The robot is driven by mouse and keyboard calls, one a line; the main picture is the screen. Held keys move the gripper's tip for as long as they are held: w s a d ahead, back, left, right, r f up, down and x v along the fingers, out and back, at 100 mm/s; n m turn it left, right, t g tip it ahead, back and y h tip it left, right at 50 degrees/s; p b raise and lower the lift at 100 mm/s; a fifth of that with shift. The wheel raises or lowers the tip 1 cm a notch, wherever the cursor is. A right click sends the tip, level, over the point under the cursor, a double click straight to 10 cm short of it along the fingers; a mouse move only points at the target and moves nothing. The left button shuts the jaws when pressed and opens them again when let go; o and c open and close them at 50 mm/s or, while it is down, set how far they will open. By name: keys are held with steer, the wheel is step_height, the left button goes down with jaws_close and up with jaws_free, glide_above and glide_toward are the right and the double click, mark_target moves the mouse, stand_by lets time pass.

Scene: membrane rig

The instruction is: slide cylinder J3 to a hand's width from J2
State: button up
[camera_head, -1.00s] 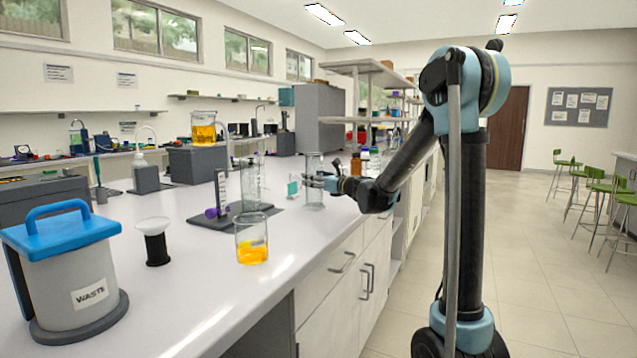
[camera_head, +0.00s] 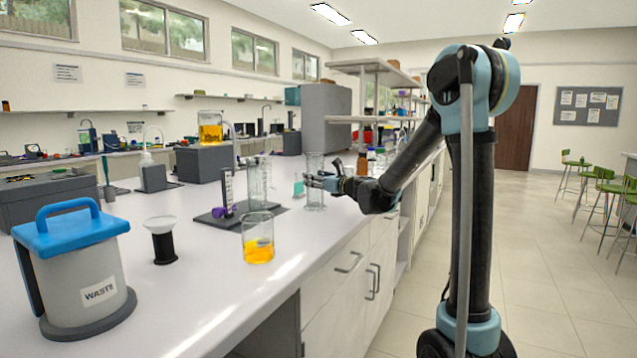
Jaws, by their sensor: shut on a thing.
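Two tall clear glass cylinders stand on the white bench; I cannot read J2 or J3 on either. My gripper (camera_head: 322,182) is shut on the right-hand cylinder (camera_head: 314,194), near the bench's right edge, at about mid-height. This cylinder is upright, and its base looks to be at bench level. The other cylinder (camera_head: 257,184) stands to its left, upright and apart from it, by a dark base plate. A visible gap lies between the two. The far finger is partly hidden by the glass.
A beaker of orange liquid (camera_head: 258,250) stands in front, near the bench edge. A small teal piece (camera_head: 298,188) shows between the cylinders. Brown bottles (camera_head: 362,165) stand behind my gripper.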

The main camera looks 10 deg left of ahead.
steer(key=shift+s+a, duration=0.4)
steer(key=shift+a, duration=0.3)
steer(key=shift+s+a, duration=0.45)
steer(key=shift+a, duration=0.25)
steer(key=shift+s+a, duration=0.4)
steer(key=shift+a, duration=0.45)
steer(key=shift+s+a, duration=0.4)
steer(key=shift+a, duration=0.2)
steer(key=shift+s+a, duration=0.35)
steer(key=shift+a, duration=0.25)
steer(key=o, duration=1.4)
steer(key=shift+c, duration=0.2)
